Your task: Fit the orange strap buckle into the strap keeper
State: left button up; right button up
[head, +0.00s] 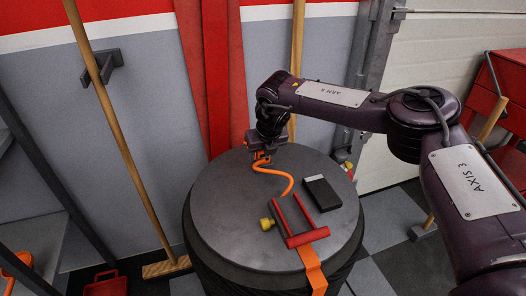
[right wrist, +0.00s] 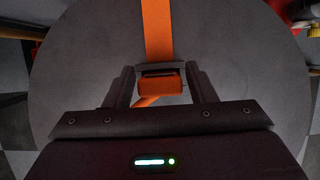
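My right gripper (head: 262,154) is above the back of the round dark drum top. It is shut on the orange strap buckle (right wrist: 160,84), which shows between its two fingers in the right wrist view. From the buckle an orange strap (head: 272,171) curves down to the drum top, toward the front right. A red frame with two prongs (head: 307,238) lies at the front, apart from my gripper; I cannot tell whether it is the strap keeper. A wide orange strap (head: 313,272) runs from it over the front edge. My left gripper is not in view.
The drum top (head: 225,220) is bare on its left. A black box with a pale end (head: 323,194) lies at right, and a yellow knob (head: 266,223) sits beside the red frame. A wooden broom (head: 130,140) leans at the left wall.

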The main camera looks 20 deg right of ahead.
jog(key=shift+o, duration=0.7)
jog(key=shift+r, duration=0.25)
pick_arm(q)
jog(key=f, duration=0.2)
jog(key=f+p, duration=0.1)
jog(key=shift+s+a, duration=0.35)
pick_arm(e)
jog(key=v, duration=1.1)
jog(key=shift+s+r, duration=0.2)
jog(key=shift+r, duration=0.15)
